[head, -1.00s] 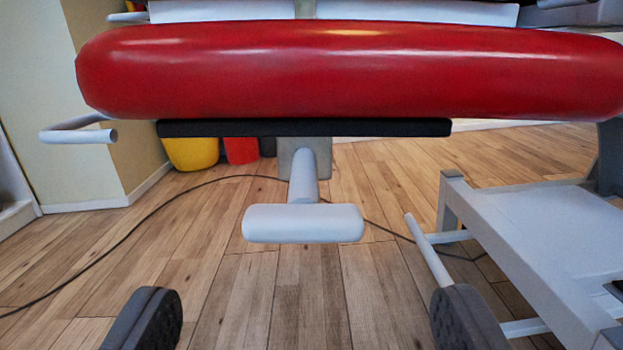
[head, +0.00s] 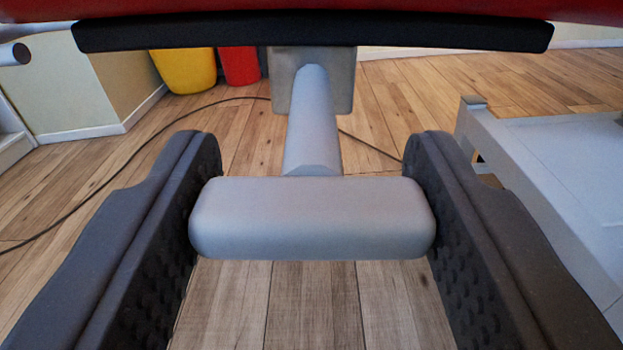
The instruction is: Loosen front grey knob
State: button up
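The front grey knob (head: 312,218) is a pale grey rounded crossbar on a short grey stem (head: 313,120), below the couch. It is level, in the middle of the head view. My gripper (head: 312,150) has one dark, studded finger at each end of the knob. The fingers stand wide apart with the knob's full width between them. The knob's ends cover part of both finger pads. I cannot tell whether the pads press on it or only stand close beside it.
A red cushion (head: 312,10) and a black rail (head: 310,32) pass above the knob. A grey frame (head: 540,170) stands close on the right. A dark cable (head: 110,180) crosses the wooden floor. Yellow (head: 183,70) and red (head: 239,66) containers stand behind.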

jog(key=shift+d+p, duration=0.1)
jog(key=shift+p, duration=0.2)
jog(key=shift+c, duration=0.3)
jog(key=n+p, duration=0.2)
jog(key=n, duration=0.1)
jog(key=shift+r, duration=0.15)
jog(key=n+p, duration=0.3)
jog(key=n, duration=0.2)
jog(key=shift+n, duration=0.3)
jog(key=n, duration=0.3)
jog(key=n+p, duration=0.1)
jog(key=shift+a+f+n, duration=0.2)
jog(key=shift+a+n, duration=0.05)
jog(key=shift+n, duration=0.05)
jog(key=n, duration=0.4)
jog(key=shift+a+n, duration=0.15)
jog(key=shift+n, duration=0.15)
jog(key=o, duration=1)
jog(key=shift+s, duration=0.1)
